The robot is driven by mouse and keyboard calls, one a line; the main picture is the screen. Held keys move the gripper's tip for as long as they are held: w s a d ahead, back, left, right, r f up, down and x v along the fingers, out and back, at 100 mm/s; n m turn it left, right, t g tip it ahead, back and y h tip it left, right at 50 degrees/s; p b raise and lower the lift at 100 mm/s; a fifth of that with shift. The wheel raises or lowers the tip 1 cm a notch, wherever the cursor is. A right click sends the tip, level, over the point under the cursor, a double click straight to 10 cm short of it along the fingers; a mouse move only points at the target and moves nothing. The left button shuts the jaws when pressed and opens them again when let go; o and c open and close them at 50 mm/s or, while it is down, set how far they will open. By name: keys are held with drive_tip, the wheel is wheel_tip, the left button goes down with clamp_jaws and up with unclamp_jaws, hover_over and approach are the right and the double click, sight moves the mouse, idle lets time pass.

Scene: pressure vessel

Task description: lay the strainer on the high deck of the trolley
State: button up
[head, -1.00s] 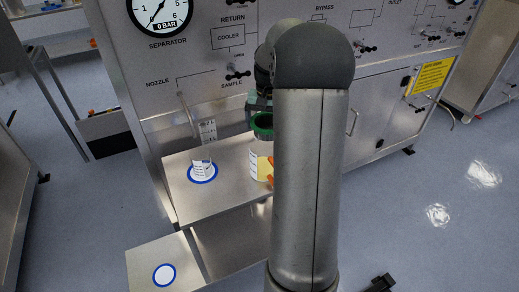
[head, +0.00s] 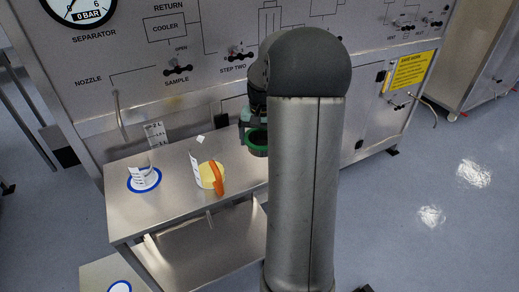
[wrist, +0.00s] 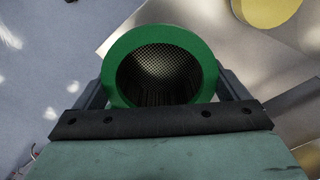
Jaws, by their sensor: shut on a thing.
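The strainer (head: 258,150) has a green rim and a dark mesh cup. My gripper (head: 254,112) is shut on it, partly hidden behind my arm in the head view. In the wrist view the strainer (wrist: 160,68) sits between the fingers of my gripper (wrist: 160,92), with its mesh opening facing the camera. The strainer hangs in the air to the right of a yellow jug. The trolley's high deck (head: 150,212) is a flat steel top; in the head view the strainer appears at or beyond its right end. A lower shelf (head: 205,250) shows beneath it.
The yellow jug (head: 207,175) with an orange handle stands on the high deck. A lower steel platform (head: 95,275) bears another blue ring. The panelled cabinet (head: 210,95) stands behind.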

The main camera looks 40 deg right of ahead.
drive_tip(key=w+d+f, duration=0.2)
drive_tip(key=f, duration=0.1)
drive_tip(key=d+f, duration=0.1)
drive_tip(key=f, duration=0.1)
drive_tip(key=shift+w, duration=0.4)
drive_tip(key=shift+w+d+f, duration=0.1)
drive_tip(key=shift+d+f, duration=0.05)
drive_tip(key=shift+f, duration=1.65)
drive_tip(key=shift+f, duration=0.1)
